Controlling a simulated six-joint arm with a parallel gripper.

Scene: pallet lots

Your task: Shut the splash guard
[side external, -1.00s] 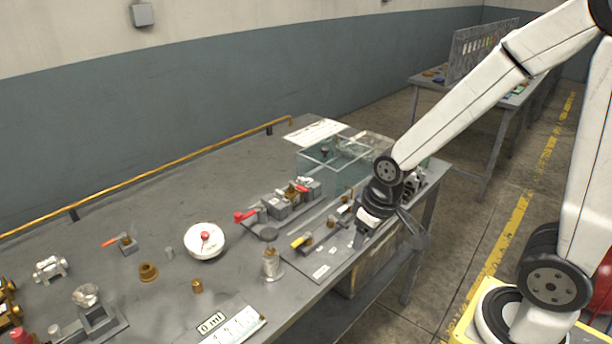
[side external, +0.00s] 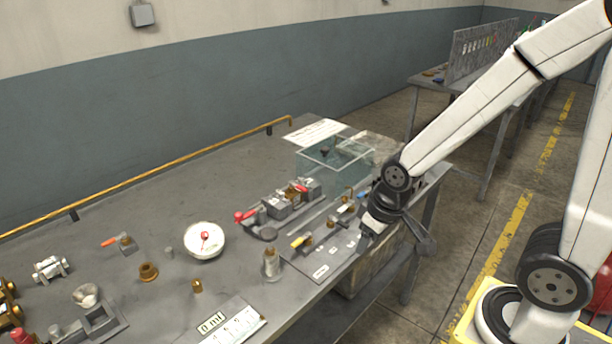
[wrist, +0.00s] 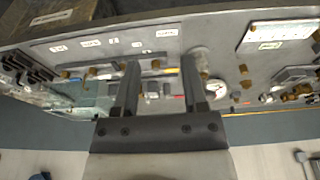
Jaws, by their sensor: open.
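The splash guard (side external: 318,160) is a clear, greenish panelled box with a pale frame at the far right end of the bench. I cannot tell how far open it is. In the wrist view, a translucent greenish part at the left (wrist: 92,100) looks like the same guard. My gripper (side external: 364,238) is near the bench's front edge, in front of and apart from the guard. In the wrist view its two fingers (wrist: 160,66) are spread with nothing held between them. My arm hides part of the bench right of the guard.
A row of grey blocks with red handles (side external: 285,202) stands left of the guard. A yellow-handled part (side external: 300,241) lies on a labelled plate nearby. A yellow rail (side external: 150,183) runs along the back.

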